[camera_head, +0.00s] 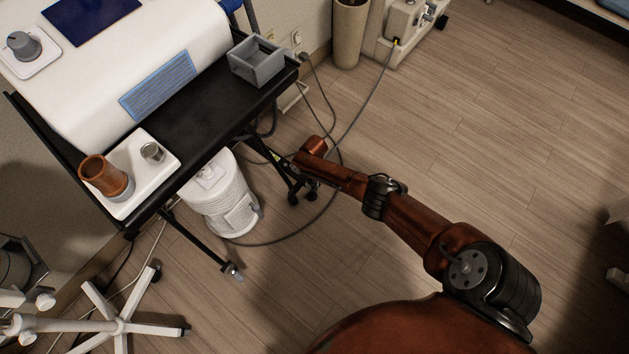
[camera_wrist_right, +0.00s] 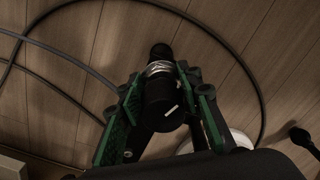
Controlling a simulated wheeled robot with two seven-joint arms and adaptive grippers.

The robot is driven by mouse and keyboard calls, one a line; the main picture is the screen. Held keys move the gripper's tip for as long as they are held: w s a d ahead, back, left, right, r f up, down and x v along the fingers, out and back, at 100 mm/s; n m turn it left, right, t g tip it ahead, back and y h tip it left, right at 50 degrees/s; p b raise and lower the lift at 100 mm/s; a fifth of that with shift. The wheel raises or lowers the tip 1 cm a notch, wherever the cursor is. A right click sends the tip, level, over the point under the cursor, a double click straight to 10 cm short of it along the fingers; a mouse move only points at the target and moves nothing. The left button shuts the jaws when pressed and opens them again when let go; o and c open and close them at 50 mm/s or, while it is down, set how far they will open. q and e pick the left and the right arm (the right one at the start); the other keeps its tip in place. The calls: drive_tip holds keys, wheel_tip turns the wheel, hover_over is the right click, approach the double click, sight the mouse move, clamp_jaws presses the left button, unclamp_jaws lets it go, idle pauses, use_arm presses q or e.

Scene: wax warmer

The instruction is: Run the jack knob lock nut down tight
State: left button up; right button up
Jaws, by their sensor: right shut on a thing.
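In the right wrist view, my right gripper (camera_wrist_right: 165,103) has its green-padded fingers closed on the sides of a black knob (camera_wrist_right: 160,115) with a short white mark. A shiny silver collar (camera_wrist_right: 159,69) sits just beyond the knob, with a dark rounded end (camera_wrist_right: 161,51) past it. I cannot tell which of these parts is the lock nut, or how tight it is. In the head view my right arm reaches to the underside of the black cart (camera_head: 215,112); the gripper and knob are not clearly visible there. My left gripper is not in view.
A white cylindrical unit (camera_head: 222,200) stands under the cart. Cables (camera_head: 352,135) loop across the floor near my right arm. The cart top holds a grey open box (camera_head: 257,62) and a white tray (camera_head: 137,198). Open floor lies to the right.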

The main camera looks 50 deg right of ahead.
drive_tip(key=shift+m, duration=0.7)
drive_tip(key=o, duration=1.2)
drive_tip(key=shift+c, duration=0.2)
drive_tip(key=shift+r, duration=6)
drive_tip(key=shift+s, duration=0.1)
